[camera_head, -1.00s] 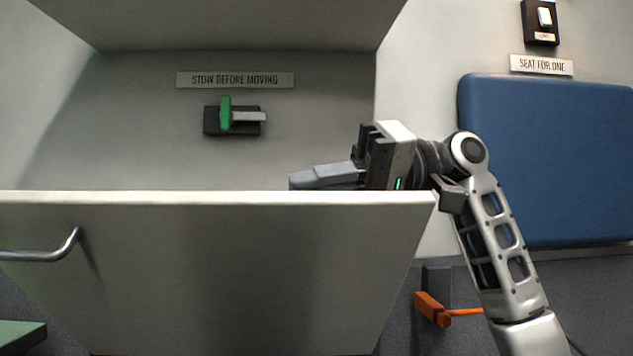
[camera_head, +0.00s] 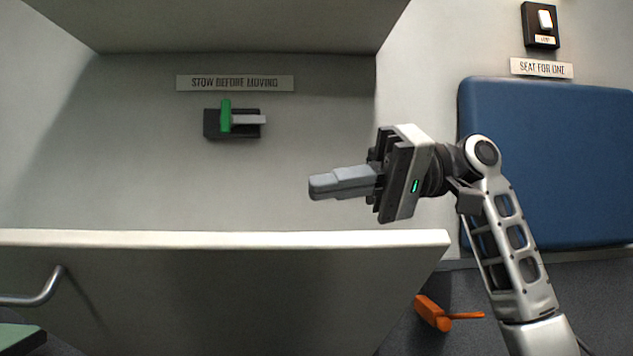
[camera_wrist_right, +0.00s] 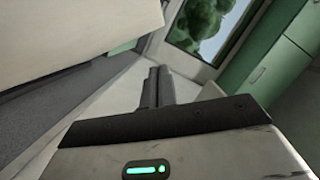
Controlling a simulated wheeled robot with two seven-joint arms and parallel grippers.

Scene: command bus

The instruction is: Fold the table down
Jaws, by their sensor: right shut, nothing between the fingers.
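The table is a pale panel (camera_head: 240,285) in the head view, tilted out from the wall recess, its top edge crossing the picture. A metal bar handle (camera_head: 40,290) is on its near face at the left. A green latch (camera_head: 225,116) with a grey tab sits on a black plate on the recess wall. My right gripper (camera_head: 312,187) is shut and empty, pointing left above the panel's top edge and in front of the recess wall. Its fingers also show in the wrist view (camera_wrist_right: 157,85), with a pale panel (camera_wrist_right: 80,35) at upper left. My left gripper is out of view.
A blue seat pad (camera_head: 560,160) is on the wall at the right, behind my right arm. An orange hammer-like tool (camera_head: 435,313) is low at the right. A green surface (camera_head: 20,338) shows at bottom left. A pale overhang (camera_head: 230,22) covers the recess top.

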